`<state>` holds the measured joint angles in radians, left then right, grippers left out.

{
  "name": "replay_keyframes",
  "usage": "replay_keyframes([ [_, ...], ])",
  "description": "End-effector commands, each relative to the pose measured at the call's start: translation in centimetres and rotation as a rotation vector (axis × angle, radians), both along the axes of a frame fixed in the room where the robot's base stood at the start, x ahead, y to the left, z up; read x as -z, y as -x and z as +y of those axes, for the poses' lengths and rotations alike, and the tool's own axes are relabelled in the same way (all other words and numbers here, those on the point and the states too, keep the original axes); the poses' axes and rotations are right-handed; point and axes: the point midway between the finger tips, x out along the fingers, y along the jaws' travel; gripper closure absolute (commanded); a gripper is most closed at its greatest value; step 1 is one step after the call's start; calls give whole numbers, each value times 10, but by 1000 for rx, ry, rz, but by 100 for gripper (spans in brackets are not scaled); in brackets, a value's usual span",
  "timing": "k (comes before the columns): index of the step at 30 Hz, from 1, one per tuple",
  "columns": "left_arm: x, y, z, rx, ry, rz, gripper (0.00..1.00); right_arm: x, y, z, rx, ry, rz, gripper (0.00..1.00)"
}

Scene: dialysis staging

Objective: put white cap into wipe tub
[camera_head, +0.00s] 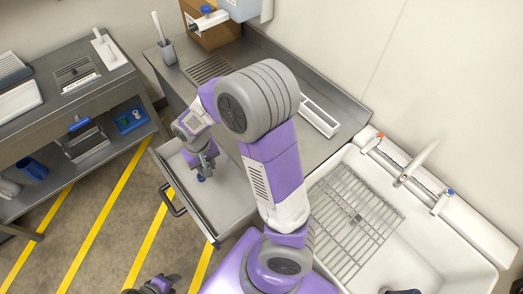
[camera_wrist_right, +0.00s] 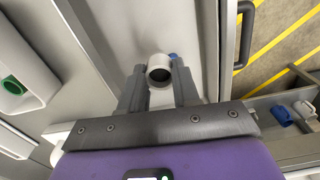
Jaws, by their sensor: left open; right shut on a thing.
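My right gripper (camera_wrist_right: 159,82) is shut on a small pale, hollow, round piece, which looks like the white cap (camera_wrist_right: 158,61). Its dark opening faces the camera. In the head view this gripper (camera_head: 205,163) points down over the open drawer (camera_head: 222,205). A blue thing (camera_head: 201,178) shows just below it, and also past the cap in the right wrist view (camera_wrist_right: 173,56). My left gripper (camera_head: 155,285) is open at the bottom edge, partly cut off, away from the drawer. I cannot surely identify the wipe tub; my right arm hides part of the counter.
The drawer's handle (camera_head: 171,200) juts over the striped floor. A sink (camera_head: 420,245) with a wire rack (camera_head: 350,215) lies right. A cart (camera_head: 85,100) stands left, with a blue tray (camera_head: 130,120) and a dark blue container (camera_head: 32,169) on its lower shelf.

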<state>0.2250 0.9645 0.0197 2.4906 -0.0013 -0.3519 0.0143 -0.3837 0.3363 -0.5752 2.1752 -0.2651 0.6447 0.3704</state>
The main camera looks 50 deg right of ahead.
Motion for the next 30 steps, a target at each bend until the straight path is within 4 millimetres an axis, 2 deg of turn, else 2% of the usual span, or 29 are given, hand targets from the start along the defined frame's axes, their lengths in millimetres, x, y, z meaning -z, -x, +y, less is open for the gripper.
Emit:
replay_keyframes([
  [14,-34,0,0,0,0,0,57,-30,42,-91,619,-27,14,97],
  [24,-57,0,0,0,0,0,57,-55,88,-149,1076,-19,14,97],
  [30,-68,0,0,0,0,0,57,-69,117,-176,1315,-5,9,97],
])
